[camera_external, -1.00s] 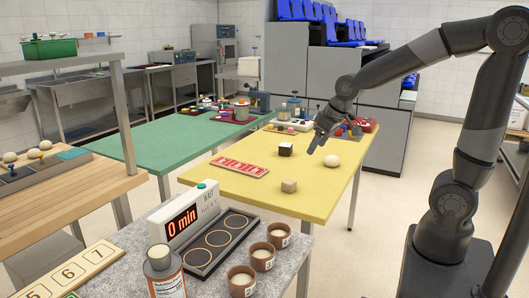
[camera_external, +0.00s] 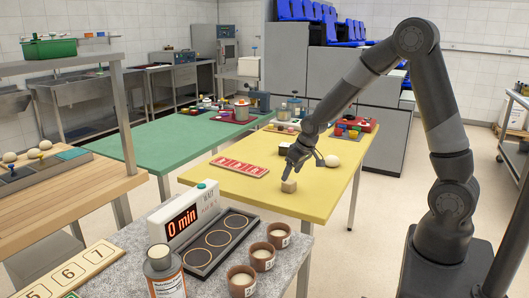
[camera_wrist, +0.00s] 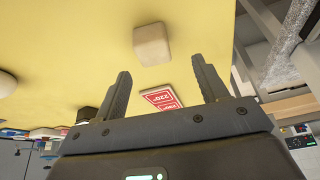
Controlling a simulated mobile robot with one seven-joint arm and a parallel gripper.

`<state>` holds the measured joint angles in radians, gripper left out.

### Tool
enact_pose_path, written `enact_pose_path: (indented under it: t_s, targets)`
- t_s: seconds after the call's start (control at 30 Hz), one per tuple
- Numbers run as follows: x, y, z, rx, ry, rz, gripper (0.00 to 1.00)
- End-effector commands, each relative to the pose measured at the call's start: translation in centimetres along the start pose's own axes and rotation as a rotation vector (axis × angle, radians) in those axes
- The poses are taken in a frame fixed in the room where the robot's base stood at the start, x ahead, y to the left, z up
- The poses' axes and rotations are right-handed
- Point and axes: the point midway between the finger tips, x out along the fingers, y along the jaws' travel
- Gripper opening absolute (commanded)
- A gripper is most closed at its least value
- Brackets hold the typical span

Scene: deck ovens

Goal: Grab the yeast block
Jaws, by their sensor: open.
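The yeast block, seemingly the small beige cube (camera_external: 289,186), sits on the yellow table (camera_external: 235,190) near its front edge. In the wrist view the beige block (camera_wrist: 151,44) lies beyond the fingertips, roughly between the lines of the two fingers. My gripper (camera_external: 291,172) is just above and behind the block in the external view. In the wrist view my gripper (camera_wrist: 158,72) is open, with nothing between its fingers.
A round pale dough ball (camera_external: 332,160) lies to the right of the gripper. A red card strip (camera_external: 239,167) lies to the left, and it also shows in the wrist view (camera_wrist: 161,99). The yellow surface around the block is clear.

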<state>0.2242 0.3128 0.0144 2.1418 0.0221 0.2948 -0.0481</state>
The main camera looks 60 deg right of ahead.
Motion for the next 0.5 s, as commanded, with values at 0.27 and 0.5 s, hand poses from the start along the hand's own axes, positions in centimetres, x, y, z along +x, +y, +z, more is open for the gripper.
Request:
enact_pose_path:
  t_s: [0.27, 0.5]
  targets:
    - [1.9, 0.3, 0.3, 0.001, -0.003, 0.0, 0.66]
    - [5.0, 0.8, 0.5, -0.001, -0.002, 0.0, 0.66]
